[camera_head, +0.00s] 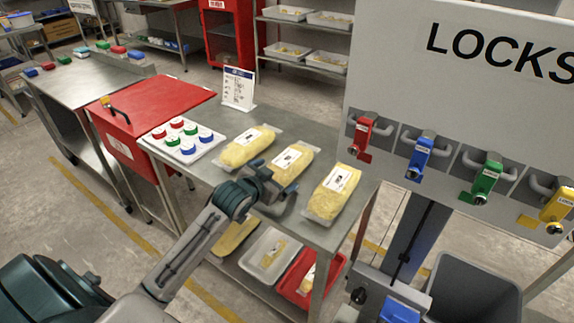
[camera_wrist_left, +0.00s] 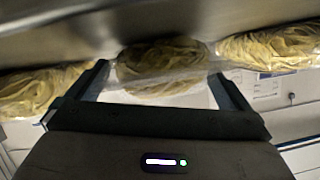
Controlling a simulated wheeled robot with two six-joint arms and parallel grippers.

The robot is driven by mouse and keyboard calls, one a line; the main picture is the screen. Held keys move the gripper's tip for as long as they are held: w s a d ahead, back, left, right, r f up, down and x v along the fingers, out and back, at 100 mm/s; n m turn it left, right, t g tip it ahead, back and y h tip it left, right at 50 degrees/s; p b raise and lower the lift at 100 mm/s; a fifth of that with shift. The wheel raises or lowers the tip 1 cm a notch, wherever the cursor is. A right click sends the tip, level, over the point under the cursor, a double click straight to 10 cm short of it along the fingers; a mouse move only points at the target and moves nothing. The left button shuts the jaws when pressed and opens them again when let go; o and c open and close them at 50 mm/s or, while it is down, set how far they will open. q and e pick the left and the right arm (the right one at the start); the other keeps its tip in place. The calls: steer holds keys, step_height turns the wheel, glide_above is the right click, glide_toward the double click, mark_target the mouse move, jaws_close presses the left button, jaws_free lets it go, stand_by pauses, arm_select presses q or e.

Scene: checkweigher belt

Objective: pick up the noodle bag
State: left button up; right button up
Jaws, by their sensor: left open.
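Three clear-wrapped noodle bags with white labels lie in a row on a steel table. They are the left bag (camera_head: 243,148), the middle bag (camera_head: 287,166) and the right bag (camera_head: 331,194). My left gripper (camera_head: 274,190) is open at the near end of the middle bag. In the left wrist view the same middle bag (camera_wrist_left: 162,68) shows between the two spread fingers of my left gripper (camera_wrist_left: 160,82). Parts of the other bags show outside the fingers, one at the left (camera_wrist_left: 40,90) and one at the right (camera_wrist_left: 270,48). My right gripper is not in view.
A red cabinet (camera_head: 150,104) is beyond. A lock board (camera_head: 450,70) with coloured locks rises at the right. Bins (camera_head: 262,250) sit below the tabletop.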

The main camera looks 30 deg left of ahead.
arm_select(q)
steer(key=shift+w+f, duration=0.1)
steer(key=shift+w, duration=0.05)
steer(key=c, duration=1.3)
steer(key=shift+c, duration=0.2)
